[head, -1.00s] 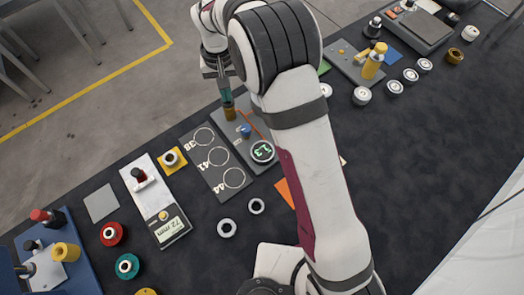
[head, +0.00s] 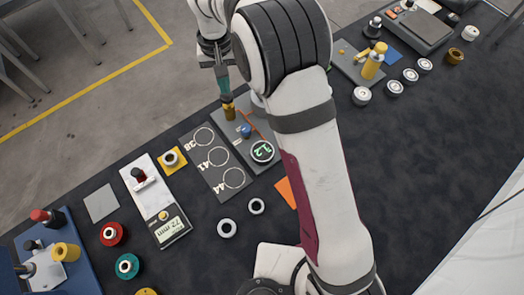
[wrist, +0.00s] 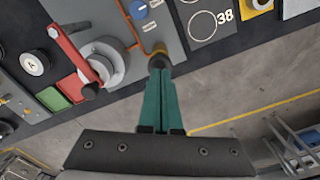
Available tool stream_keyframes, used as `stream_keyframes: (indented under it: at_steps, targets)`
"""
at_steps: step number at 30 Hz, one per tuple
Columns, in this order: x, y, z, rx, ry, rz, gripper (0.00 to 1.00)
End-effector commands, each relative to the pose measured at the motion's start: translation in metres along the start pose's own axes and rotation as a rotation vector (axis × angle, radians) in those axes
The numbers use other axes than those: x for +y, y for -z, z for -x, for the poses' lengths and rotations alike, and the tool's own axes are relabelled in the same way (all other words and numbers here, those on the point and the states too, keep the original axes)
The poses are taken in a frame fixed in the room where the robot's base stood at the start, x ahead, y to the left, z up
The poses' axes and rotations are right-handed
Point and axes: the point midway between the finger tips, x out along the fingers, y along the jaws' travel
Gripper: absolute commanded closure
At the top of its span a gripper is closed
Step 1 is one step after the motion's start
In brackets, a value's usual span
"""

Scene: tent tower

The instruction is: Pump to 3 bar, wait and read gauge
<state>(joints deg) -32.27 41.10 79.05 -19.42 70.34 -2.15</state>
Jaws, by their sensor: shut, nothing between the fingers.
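My gripper (wrist: 161,100) has its teal fingers together with nothing between them. In the head view, my gripper (head: 225,88) is over the far edge of the grey pump panel (head: 270,169). A brass fitting (wrist: 158,49) is just beyond the fingertips in the wrist view; I cannot tell if they touch it. A blue knob (head: 245,131) is on the panel. The round gauge (head: 262,151) shows small green digits, seemingly 1.2, hard to read. My arm hides much of the pump in the head view.
A dark plate with rings marked 38, 41 and 44 (head: 215,178) adjoins the panel. A device reading 72 mm (head: 168,228) stands left of it. Two loose rings (head: 227,228) lie in front. The mat's far edge meets open floor.

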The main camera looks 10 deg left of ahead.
Motion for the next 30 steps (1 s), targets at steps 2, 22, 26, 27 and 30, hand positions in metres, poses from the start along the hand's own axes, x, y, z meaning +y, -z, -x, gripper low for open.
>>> stream_keyframes:
  at_steps: [2,22,26,27,30]
  targets:
    - [0.000,0.000,-0.004,-0.001,0.000,0.000,1.00]
    - [0.000,0.000,-0.035,-0.001,0.000,0.000,1.00]
    - [0.000,0.000,-0.032,0.000,0.000,0.000,1.00]
    - [0.000,0.000,-0.029,0.000,0.000,0.000,1.00]
    - [0.000,0.000,-0.018,0.000,0.000,0.000,1.00]
